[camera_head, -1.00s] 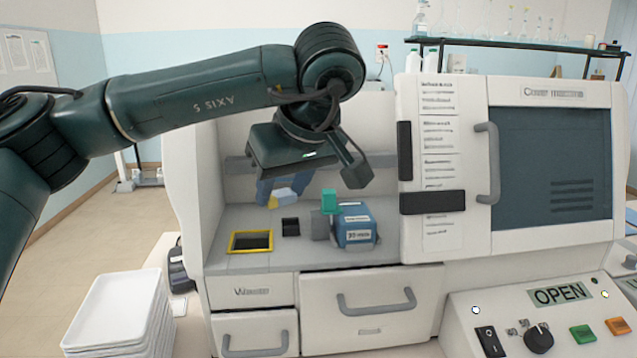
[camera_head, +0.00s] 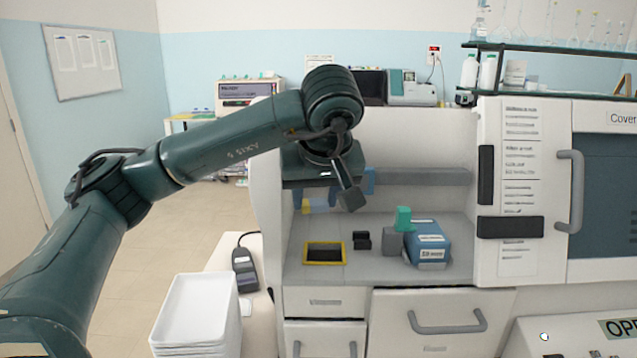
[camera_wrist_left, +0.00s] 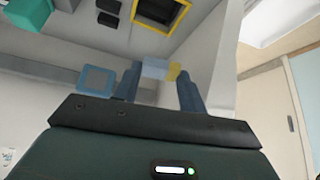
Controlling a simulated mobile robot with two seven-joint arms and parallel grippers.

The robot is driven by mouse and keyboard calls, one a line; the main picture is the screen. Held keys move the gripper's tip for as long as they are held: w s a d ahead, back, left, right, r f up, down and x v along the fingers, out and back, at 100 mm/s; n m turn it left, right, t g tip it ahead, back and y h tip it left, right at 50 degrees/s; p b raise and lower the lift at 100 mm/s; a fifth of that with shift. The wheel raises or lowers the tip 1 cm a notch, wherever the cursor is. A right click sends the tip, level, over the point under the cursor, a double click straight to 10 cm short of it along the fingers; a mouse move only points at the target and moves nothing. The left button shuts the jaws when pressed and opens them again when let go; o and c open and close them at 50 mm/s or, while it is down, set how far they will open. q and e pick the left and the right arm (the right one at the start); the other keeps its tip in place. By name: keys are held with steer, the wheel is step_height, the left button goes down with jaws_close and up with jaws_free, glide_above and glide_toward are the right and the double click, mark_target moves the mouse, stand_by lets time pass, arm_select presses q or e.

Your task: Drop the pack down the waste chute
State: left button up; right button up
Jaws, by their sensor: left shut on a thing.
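The waste chute is a dark opening with a yellow rim (camera_head: 323,264) in the counter of the white station; its rim also shows at the top of the left wrist view (camera_wrist_left: 150,29). My left gripper (camera_head: 311,203) hangs above the counter, over or slightly behind the chute; which cannot be told exactly. Its blue fingers (camera_wrist_left: 158,85) are shut on the pack, a small pale-blue and yellow piece (camera_wrist_left: 155,69). The pack is largely hidden by the gripper in the head view. It is apart from the chute rim. My right gripper is not in view.
The station's side wall (camera_head: 268,200) stands close left. White trays (camera_head: 196,308) are stacked at front left.

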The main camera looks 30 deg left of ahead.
arm_select(q)
steer(key=shift+f+b, duration=0.9)
steer(key=shift+f, duration=0.5)
steer(key=o, duration=1.1)
steer(key=shift+o, duration=0.2)
steer(key=p+v, duration=0.2)
steer(key=v, duration=1.1)
steer(key=shift+r, duration=0.15)
steer(key=shift+s, duration=0.1)
